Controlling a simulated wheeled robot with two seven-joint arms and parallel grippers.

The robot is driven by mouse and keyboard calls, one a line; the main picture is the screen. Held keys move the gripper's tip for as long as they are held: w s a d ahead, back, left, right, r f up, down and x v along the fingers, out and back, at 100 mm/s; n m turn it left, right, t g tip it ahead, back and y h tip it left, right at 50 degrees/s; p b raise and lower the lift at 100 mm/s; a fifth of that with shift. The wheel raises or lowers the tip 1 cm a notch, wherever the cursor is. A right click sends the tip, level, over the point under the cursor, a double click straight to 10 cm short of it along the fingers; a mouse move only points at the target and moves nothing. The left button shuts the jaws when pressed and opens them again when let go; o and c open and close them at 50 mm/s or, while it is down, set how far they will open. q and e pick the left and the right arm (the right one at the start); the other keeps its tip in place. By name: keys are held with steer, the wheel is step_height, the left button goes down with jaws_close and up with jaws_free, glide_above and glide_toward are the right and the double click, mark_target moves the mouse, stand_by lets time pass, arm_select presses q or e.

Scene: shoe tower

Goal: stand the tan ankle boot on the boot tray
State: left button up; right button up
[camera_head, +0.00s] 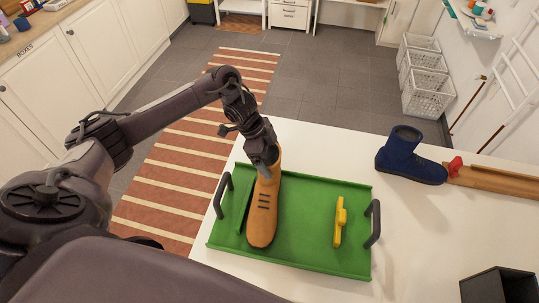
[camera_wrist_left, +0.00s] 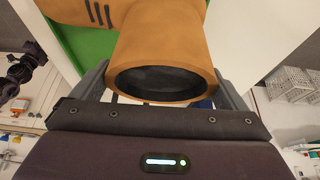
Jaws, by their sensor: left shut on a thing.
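The tan ankle boot (camera_head: 263,205) is over the left part of the green boot tray (camera_head: 305,240), toe toward me and shaft at the far end. My left gripper (camera_head: 266,160) is shut on the boot's shaft. In the left wrist view the boot's dark opening (camera_wrist_left: 165,83) faces the camera, with a finger on each side of the shaft and the green tray (camera_wrist_left: 92,42) beyond. I cannot tell whether the sole touches the tray. My right gripper is not in view.
A yellow object (camera_head: 339,222) lies on the tray's right part. Dark handles (camera_head: 222,195) (camera_head: 373,224) rise at its ends. A navy boot (camera_head: 408,158) stands right of the tray beside a wooden piece (camera_head: 495,182) with a red part. A black box (camera_head: 498,287) stands front right.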

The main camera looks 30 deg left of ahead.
arm_select(q)
steer(key=shift+w+f, duration=0.1)
steer(key=shift+f, duration=0.3)
steer(key=o, duration=1.5)
steer(key=shift+f, duration=0.15)
steer(key=shift+c, duration=0.2)
